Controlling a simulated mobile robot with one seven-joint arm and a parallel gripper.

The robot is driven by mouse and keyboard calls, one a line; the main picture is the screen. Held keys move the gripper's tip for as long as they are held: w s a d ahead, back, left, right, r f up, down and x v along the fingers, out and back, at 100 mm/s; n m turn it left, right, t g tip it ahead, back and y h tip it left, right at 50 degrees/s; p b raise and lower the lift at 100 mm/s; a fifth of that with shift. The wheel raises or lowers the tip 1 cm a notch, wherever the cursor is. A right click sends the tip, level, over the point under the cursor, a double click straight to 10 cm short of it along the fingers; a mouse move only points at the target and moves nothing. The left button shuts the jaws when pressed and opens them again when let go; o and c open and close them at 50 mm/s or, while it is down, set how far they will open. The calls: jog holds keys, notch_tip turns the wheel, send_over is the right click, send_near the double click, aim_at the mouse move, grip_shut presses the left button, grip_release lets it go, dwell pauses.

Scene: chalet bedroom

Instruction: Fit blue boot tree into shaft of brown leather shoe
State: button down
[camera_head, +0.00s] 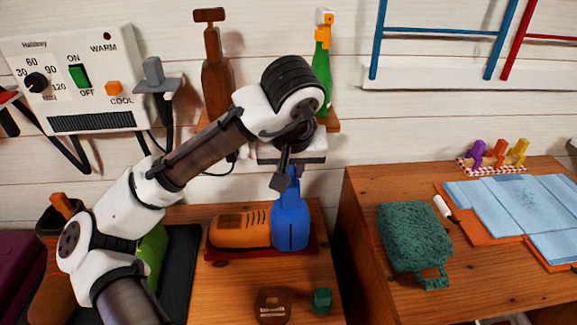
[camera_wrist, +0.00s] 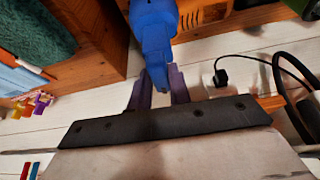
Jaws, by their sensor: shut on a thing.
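The blue boot tree (camera_head: 291,222) stands upright at the right end of a red tray, with a wide slotted body and narrow neck. An orange-tan shoe-like piece (camera_head: 238,232) with dark lace marks lies against its left side; whether the two are joined is unclear. My gripper (camera_head: 287,172) is shut on the neck from above. In the wrist view the blue boot tree (camera_wrist: 155,30) runs between my fingers (camera_wrist: 160,82). A brown leather shoe (camera_head: 48,262) with red laces is at far left, partly hidden by my arm. An orange-brown piece (camera_head: 62,206) shows at its opening.
The red tray (camera_head: 228,256) sits on a wooden bench. A green item (camera_head: 153,255) is partly behind my arm. A higher wooden table (camera_head: 357,235) at right holds a green sponge-like pad (camera_head: 412,238).

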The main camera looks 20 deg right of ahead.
jog(key=w+d+p, duration=0.2)
jog(key=w+d, duration=0.1)
jog(key=w, duration=0.6)
notch_tip(320, 180, down, 7)
jog(key=shift+p, duration=0.4)
jog(key=shift+s, duration=0.1)
jog(key=shift+f, duration=0.2)
jog(key=c, duration=1.3)
grip_release()
jog(key=b+v, duration=0.1)
jog(key=v, duration=1.1)
jog(key=shift+r+b, duration=0.25)
jog(key=shift+b, duration=0.15)
